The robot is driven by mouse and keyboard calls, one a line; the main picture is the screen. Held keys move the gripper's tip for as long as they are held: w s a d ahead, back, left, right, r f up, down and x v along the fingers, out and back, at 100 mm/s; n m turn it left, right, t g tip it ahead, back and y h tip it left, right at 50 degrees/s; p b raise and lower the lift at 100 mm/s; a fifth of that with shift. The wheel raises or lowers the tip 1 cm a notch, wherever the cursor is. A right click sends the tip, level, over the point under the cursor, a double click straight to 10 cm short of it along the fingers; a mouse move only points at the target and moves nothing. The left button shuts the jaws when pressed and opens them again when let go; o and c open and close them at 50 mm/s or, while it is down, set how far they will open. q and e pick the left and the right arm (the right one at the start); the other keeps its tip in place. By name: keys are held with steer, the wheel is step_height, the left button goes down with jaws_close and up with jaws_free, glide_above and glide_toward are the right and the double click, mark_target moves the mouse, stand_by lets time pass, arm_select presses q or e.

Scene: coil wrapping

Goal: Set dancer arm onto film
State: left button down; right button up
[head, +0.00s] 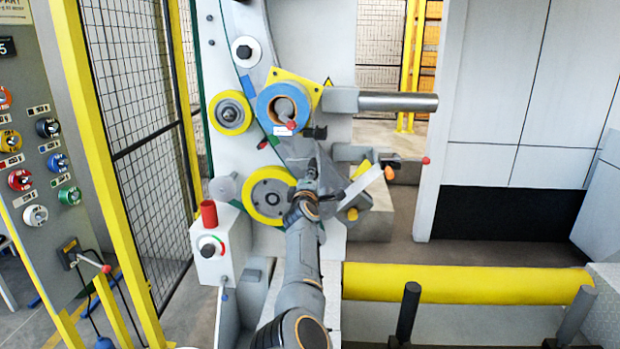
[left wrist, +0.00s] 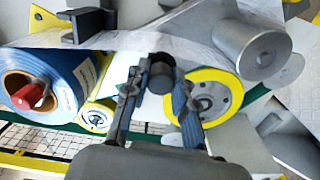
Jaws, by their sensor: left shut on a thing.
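The film roll (head: 270,108), blue with a hollow core, sits on the machine's ring under a yellow plate; it also shows at left in the left wrist view (left wrist: 66,72). A pale, see-through film sheet (left wrist: 205,45) stretches behind my fingers toward a grey roller (left wrist: 254,50). My left gripper (head: 308,190) reaches up from below, in front of the machine, right of the large yellow roller (head: 262,203). In the left wrist view its fingers are closed around a dark round handle (left wrist: 160,74), apparently the dancer arm's end. The rest of that arm is mostly hidden.
A smaller yellow roller (head: 229,113) and a horizontal steel bar (head: 400,102) flank the film roll. A red-topped control box (head: 208,247) stands left of my arm. A yellow roller bar (head: 460,283) lies low at the right. A fence (head: 140,130) stands at left.

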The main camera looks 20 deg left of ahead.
arm_select(q)
steer(key=shift+r+n+p, duration=0.6)
steer(key=shift+n, duration=0.3)
steer(key=shift+r, duration=0.15)
